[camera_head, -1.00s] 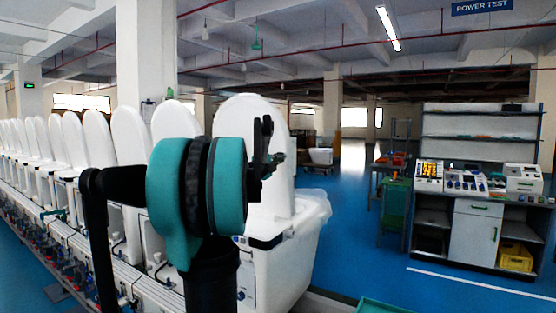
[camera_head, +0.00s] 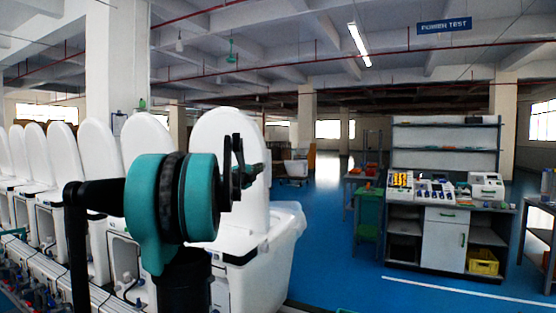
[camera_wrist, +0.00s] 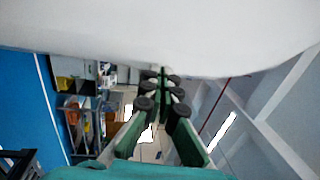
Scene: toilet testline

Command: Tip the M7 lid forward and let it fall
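The nearest toilet lid (camera_head: 229,125) stands upright on the white toilet (camera_head: 268,245) at the right end of the row. No M7 label is readable. My gripper (camera_head: 250,172) is seen edge-on in front of this lid's right part, at about mid-height. In the wrist view a large white surface (camera_wrist: 160,38), apparently the lid, fills the top. My gripper's green fingers (camera_wrist: 163,76) reach toward its lower edge with their tips together and nothing visible between them. Whether the fingertips touch the lid cannot be told. My arm hides part of the lid and toilet.
More toilets with upright lids (camera_head: 97,155) stand in a row to the left. A workbench (camera_head: 445,240) with devices and a yellow crate (camera_head: 482,262) is at the right. Blue floor (camera_head: 330,245) between is clear.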

